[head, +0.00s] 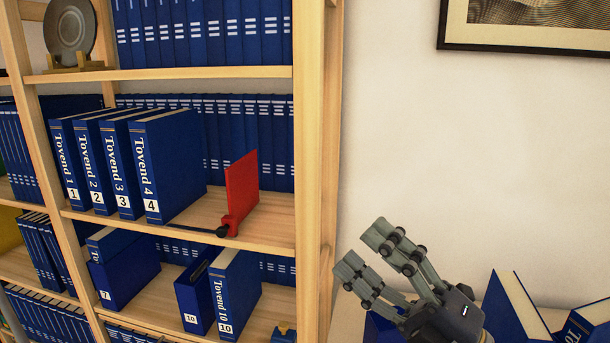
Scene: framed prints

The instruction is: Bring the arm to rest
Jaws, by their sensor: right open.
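My right gripper (366,254) is at the lower right of the head view, in front of the white wall and right of the bookcase's side post. Its two grey fingers point up and to the left, spread apart, with nothing between them. The hand's dark body hides part of the blue books behind and below it. My left gripper is not in view.
The wooden bookcase (319,150) fills the left. Its middle shelf holds blue volumes 1 to 4 (170,155) and a red bookend (241,188), with bare shelf around the bookend. Blue books (512,305) stand at the lower right. A framed print (530,47) hangs above.

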